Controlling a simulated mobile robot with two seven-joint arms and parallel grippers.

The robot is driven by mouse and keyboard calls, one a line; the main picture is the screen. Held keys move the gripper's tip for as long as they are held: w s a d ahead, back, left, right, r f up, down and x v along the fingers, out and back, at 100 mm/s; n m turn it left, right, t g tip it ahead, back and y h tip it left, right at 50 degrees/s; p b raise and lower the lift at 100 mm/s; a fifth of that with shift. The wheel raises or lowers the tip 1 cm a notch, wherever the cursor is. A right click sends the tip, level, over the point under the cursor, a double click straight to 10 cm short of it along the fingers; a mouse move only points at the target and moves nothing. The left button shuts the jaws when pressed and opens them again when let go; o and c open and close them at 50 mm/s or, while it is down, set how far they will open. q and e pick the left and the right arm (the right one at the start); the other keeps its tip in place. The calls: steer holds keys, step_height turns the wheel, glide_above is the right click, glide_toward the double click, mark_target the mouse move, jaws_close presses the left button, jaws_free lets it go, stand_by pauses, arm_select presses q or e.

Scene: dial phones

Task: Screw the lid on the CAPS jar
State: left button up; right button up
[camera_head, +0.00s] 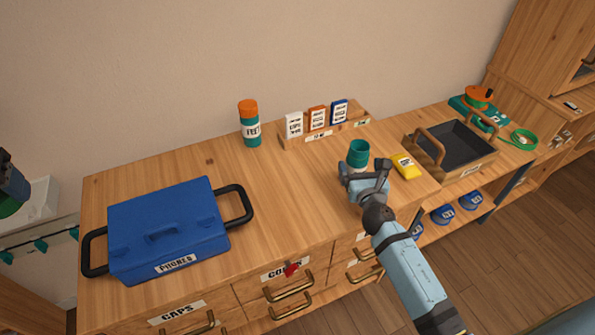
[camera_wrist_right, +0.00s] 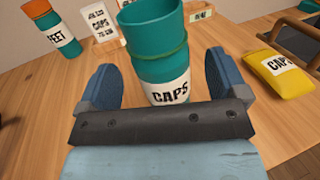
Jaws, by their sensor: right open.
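The CAPS jar (camera_head: 358,152) is teal with a white label and stands upright on the wooden counter. Its top looks open, and no lid is seen on it. It also shows in the right wrist view (camera_wrist_right: 165,68), between the fingers. My right gripper (camera_head: 365,171) is open, with one finger on each side of the jar; in the wrist view (camera_wrist_right: 160,75) gaps show beside the jar. Part of my left gripper (camera_head: 12,180) shows at the left edge, above something green; I cannot tell whether it holds it. I cannot make out a loose lid for the CAPS jar.
An orange-lidded FEET jar (camera_head: 250,125) and a rack of small boxes (camera_head: 317,137) stand behind. A yellow packet (camera_head: 405,166) and a dark tray (camera_head: 440,163) are to the right. A blue PHONES case (camera_head: 165,228) sits left. The counter's middle is clear.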

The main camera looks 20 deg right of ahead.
arm_select(q)
steer(key=shift+w+r, duration=0.1)
arm_select(e)
steer(key=x, duration=0.3)
steer(key=shift+w+f, duration=0.1)
steer(key=shift+w, duration=0.15)
